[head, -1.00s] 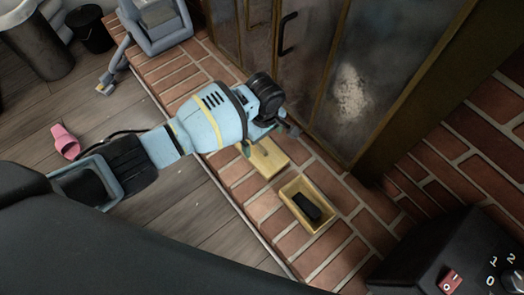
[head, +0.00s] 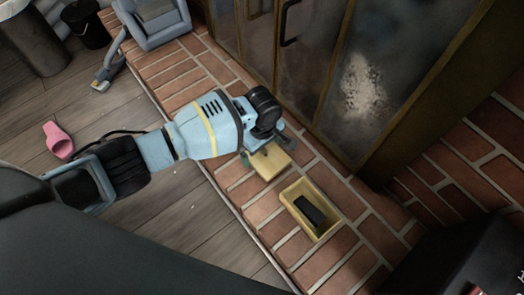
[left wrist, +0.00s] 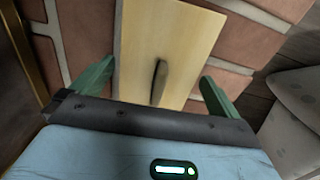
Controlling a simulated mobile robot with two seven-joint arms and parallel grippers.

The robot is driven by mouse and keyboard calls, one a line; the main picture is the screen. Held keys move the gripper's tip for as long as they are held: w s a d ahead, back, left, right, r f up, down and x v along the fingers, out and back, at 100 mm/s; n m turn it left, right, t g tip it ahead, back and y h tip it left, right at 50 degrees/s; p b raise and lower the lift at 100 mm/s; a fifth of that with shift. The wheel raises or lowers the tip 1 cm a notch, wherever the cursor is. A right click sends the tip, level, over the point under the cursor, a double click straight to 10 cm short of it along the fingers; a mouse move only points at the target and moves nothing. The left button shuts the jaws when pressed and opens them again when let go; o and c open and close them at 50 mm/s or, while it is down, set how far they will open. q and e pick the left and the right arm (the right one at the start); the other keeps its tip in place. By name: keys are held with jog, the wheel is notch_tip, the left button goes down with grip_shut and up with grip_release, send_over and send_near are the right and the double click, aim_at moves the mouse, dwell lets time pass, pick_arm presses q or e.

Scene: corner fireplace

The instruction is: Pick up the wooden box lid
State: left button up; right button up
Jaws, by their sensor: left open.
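The wooden box lid (head: 271,163) lies on the brick hearth, partly hidden by my left gripper in the head view. In the left wrist view the lid (left wrist: 165,40) is a pale wooden board with a dark, narrow handle at its middle. My left gripper (left wrist: 155,85) is open, its two green fingers on either side of the lid and its handle. I cannot tell whether they touch the lid. In the head view my left gripper (head: 262,150) is over the lid. The open wooden box (head: 326,234) stands beside it with a black object (head: 310,211) inside. My right gripper is out of view.
A glass-fronted fireplace (head: 365,80) rises behind the hearth. A grey-blue appliance (head: 158,28) stands at the far left end of the bricks. A pink slipper (head: 58,140) and a black bucket (head: 87,25) are on the wooden floor.

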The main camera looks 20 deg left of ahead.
pick_arm(q)
jog(key=shift+f, duration=0.3)
jog(key=shift+r, duration=0.1)
jog(key=c, duration=0.8)
jog(key=shift+r, duration=0.1)
jog(key=shift+r+p, duration=0.3)
jog(key=shift+r, duration=0.05)
notch_tip(320, 180, up, 8)
jog(key=p, duration=0.4)
jog(key=shift+p, duration=0.4)
jog(key=shift+r, duration=0.55)
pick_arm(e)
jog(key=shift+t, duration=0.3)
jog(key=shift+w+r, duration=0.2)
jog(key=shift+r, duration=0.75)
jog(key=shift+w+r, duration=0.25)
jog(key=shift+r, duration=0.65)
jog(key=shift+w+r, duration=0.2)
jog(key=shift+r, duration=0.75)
